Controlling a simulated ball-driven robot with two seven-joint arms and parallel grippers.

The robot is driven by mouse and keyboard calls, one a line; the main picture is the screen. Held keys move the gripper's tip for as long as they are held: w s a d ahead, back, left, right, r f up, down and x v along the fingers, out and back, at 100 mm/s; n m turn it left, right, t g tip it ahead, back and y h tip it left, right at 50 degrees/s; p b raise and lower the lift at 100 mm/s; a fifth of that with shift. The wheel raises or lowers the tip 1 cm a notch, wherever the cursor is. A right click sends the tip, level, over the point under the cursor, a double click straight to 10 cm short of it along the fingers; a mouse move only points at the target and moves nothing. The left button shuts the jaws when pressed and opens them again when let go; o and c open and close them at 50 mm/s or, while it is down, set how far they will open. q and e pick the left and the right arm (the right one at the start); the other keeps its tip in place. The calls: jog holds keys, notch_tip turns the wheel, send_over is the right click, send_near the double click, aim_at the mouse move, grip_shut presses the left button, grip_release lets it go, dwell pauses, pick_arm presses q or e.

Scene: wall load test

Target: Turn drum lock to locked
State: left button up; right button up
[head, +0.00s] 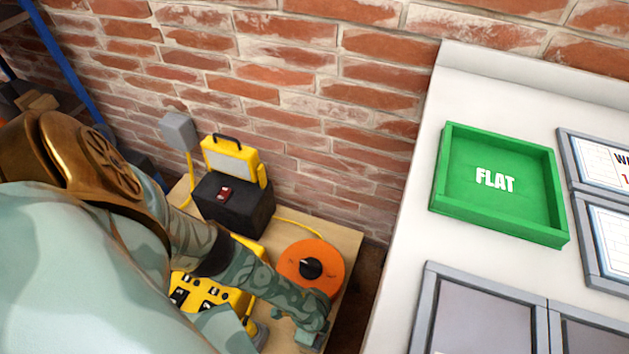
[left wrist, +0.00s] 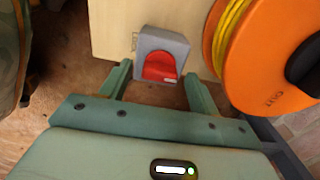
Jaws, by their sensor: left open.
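The orange cable drum (head: 298,259) with a black knob stands on a wooden board, low in the middle of the head view. In the left wrist view the drum (left wrist: 236,84) is at the right, with yellow cable on it. Beside it is a grey housing (left wrist: 177,43) with a red switch (left wrist: 158,68), apparently the drum lock; its setting is not readable. My left gripper (left wrist: 157,73) is open, with its fingers on either side of the housing; contact cannot be told. In the head view the left gripper (head: 312,336) is just below the drum. My right gripper is not in view.
A yellow control box (head: 238,300) and a black box with a red switch (head: 236,207) stand left of the drum, with a yellow work lamp (head: 231,160) behind. A white table at right holds a green FLAT tray (head: 440,196). A brick wall (head: 330,110) closes the back.

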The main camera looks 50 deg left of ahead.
pick_arm(q)
jog(key=shift+f, duration=0.2)
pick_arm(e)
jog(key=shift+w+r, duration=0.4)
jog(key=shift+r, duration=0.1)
pick_arm(q)
jog(key=c, duration=1)
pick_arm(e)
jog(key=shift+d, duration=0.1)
